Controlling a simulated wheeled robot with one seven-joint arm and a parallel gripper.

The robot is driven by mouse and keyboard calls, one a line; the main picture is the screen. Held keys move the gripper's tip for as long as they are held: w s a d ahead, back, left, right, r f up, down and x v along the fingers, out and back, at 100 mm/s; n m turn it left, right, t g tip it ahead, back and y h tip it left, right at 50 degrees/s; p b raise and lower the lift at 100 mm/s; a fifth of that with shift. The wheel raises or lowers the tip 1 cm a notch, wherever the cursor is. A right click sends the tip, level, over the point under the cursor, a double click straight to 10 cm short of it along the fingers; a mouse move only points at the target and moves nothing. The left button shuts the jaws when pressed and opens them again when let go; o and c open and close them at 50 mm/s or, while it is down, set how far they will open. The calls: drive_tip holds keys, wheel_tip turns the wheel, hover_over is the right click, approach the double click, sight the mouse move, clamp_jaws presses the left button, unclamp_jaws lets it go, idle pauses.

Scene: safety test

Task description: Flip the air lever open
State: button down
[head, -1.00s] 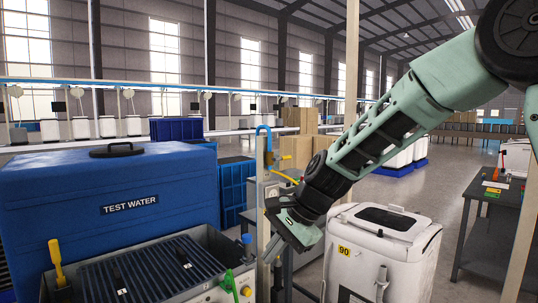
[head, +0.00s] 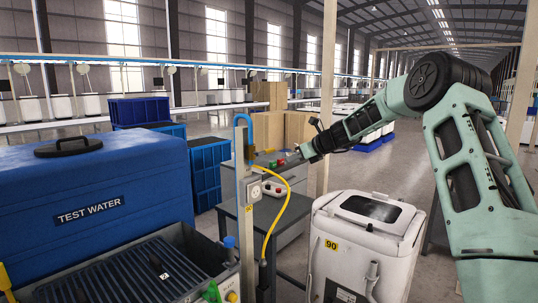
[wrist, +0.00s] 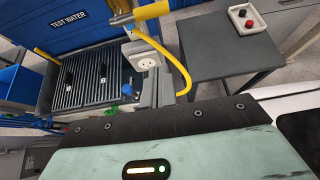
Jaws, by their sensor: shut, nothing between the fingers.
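The air valve with its small yellow lever (head: 251,155) sits near the top of a pale post, below a blue hose. The lever's exact angle is hard to make out in the head view. In the wrist view a yellow bar-like handle (wrist: 151,11) shows at the top edge, beyond my fingers. My gripper (head: 288,162) is to the right of the post and apart from it. Its fingers (wrist: 158,88) are shut and empty in the wrist view.
A yellow hose (head: 285,205) hangs from the post beside a socket box (head: 254,190). A white appliance marked 90 (head: 365,245) is at right, the blue TEST WATER tank (head: 95,190) at left.

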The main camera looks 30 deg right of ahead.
sight(263, 151)
drive_tip(key=w+a+f+p, duration=0.1)
drive_tip(key=w+a+p, duration=0.2)
drive_tip(key=w+p, duration=0.3)
drive_tip(key=w, duration=0.2)
drive_tip(key=shift+w+a+p, duration=0.15)
drive_tip(key=shift+w+p, duration=0.15)
drive_tip(key=shift+w, duration=0.1)
